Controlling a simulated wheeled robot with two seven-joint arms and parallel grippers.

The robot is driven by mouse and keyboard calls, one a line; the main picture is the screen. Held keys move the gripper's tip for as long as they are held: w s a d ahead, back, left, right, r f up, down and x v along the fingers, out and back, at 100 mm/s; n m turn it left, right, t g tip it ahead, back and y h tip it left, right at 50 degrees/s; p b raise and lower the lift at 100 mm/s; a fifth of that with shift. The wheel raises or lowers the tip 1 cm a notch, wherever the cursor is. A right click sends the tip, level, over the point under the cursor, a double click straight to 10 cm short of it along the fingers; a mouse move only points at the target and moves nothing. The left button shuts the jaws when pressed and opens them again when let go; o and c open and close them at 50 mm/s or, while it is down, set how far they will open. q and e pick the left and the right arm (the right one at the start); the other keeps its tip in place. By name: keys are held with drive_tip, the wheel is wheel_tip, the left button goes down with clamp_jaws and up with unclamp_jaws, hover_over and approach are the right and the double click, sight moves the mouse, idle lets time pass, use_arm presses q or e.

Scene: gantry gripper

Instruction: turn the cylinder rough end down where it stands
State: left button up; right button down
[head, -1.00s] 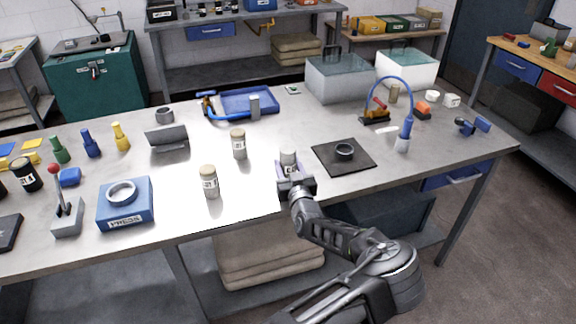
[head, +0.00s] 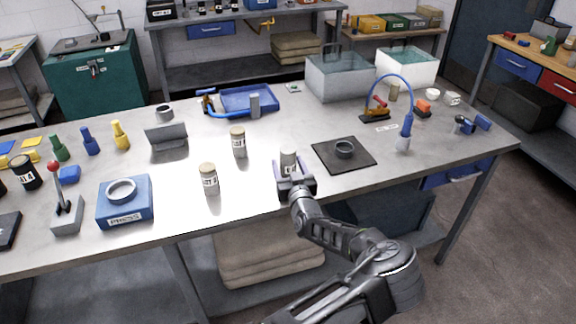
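A small grey cylinder (head: 289,160) stands upright on the table near its front edge, in the middle of the head view. The fingers look spread wider than the cylinder, with a gap on the right side. The lower part of the cylinder is partly hidden by the gripper, and which end is rough is too small to tell.
Two labelled jars (head: 238,143) (head: 209,179) stand left of the gripper. A black mat (head: 327,163) with a dark ring (head: 344,149) lies close on the right. A blue press block (head: 125,207) is at the left. Bare table lies behind the cylinder.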

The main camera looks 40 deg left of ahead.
use_arm(q)
drive_tip(key=shift+o, duration=0.5)
drive_tip(key=shift+f, duration=0.15)
drive_tip(key=shift+s+d, duration=0.1)
drive_tip(key=shift+s+d, duration=0.2)
drive_tip(key=shift+d, duration=0.1)
drive_tip(key=b+v, duration=0.1)
drive_tip(key=v, duration=0.6)
drive_tip(key=shift+a, duration=0.1)
